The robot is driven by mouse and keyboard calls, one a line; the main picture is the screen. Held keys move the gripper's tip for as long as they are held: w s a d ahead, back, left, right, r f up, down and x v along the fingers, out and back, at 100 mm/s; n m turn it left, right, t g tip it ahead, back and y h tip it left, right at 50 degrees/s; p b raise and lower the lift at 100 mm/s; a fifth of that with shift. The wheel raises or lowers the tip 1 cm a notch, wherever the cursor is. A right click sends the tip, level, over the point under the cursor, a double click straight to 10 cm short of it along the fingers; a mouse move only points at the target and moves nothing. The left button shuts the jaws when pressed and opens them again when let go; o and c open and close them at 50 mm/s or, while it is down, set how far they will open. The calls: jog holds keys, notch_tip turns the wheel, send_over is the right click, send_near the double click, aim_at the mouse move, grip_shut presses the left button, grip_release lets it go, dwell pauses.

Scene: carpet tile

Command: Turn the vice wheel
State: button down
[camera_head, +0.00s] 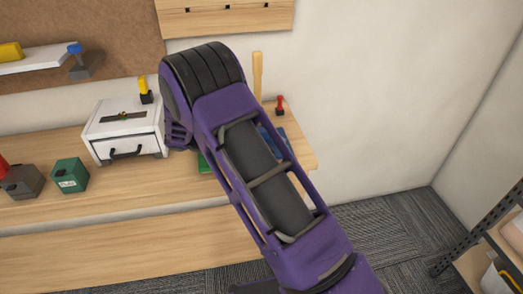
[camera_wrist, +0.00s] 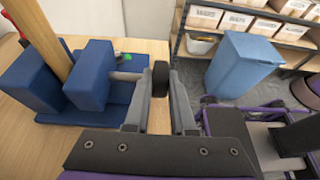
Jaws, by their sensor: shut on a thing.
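The blue vice (camera_wrist: 90,75) stands on the wooden bench at the left of the wrist view, with a wooden bar (camera_wrist: 48,40) upright between its jaws. A grey screw runs right from it to the black vice wheel (camera_wrist: 160,76). My gripper (camera_wrist: 160,85) is shut on the wheel, with one grey finger on each side of it. In the head view my purple arm hides the gripper, the wheel and most of the vice; a bit of the blue vice (camera_head: 282,141) and the upright bar (camera_head: 257,74) show beside the arm.
The workbench (camera_head: 120,196) carries a white drawer box (camera_head: 122,130), a green box (camera_head: 69,175) and a grey box (camera_head: 22,182). A red-handled tool (camera_head: 280,105) stands behind the vice. A blue bin (camera_wrist: 243,65) and shelving (camera_wrist: 285,30) stand off to the right in the wrist view.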

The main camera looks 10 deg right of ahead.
jog(key=shift+f+h, duration=0.2)
jog(key=shift+h, duration=0.9)
jog(key=c, duration=0.8)
grip_release()
jog(key=shift+o, duration=0.2)
jog(key=a+r, duration=0.1)
jog(key=a, duration=0.4)
jog(key=a+r, duration=0.1)
jog(key=a, duration=0.5)
jog(key=a+r, duration=0.1)
jog(key=a, duration=0.5)
jog(key=shift+w+a+b, duration=0.1)
jog(key=shift+w+b, duration=0.2)
